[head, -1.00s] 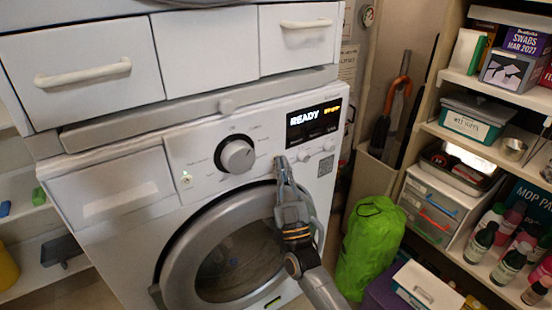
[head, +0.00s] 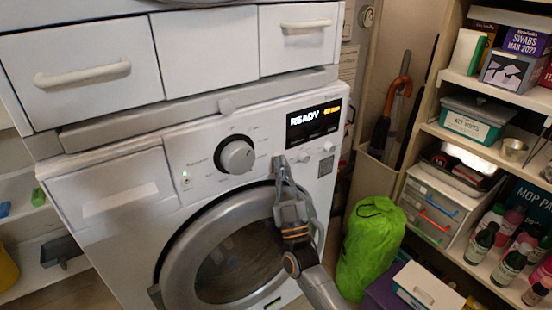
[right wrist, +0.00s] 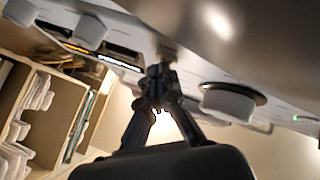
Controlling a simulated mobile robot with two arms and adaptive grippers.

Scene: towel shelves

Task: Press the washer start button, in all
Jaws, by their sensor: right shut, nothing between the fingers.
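The white washer (head: 112,240) stands in front of me with a round dial (head: 237,155) and a lit display (head: 314,118) reading READY. Small light buttons sit in a row below the display; one button (head: 303,157) shows just right of my fingertips. My right gripper (head: 281,166) is shut and empty, its tips at the panel by the left end of this row. In the right wrist view the shut fingertips (right wrist: 160,74) are close to a small greyish button (right wrist: 168,51), beside the dial (right wrist: 228,102). Contact cannot be told. My left gripper is not in view.
The round washer door (head: 180,262) lies below the panel, partly behind my right arm. White drawers (head: 200,48) are above the washer. A green bag (head: 369,250) stands to the right, near a stocked shelf unit (head: 470,150).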

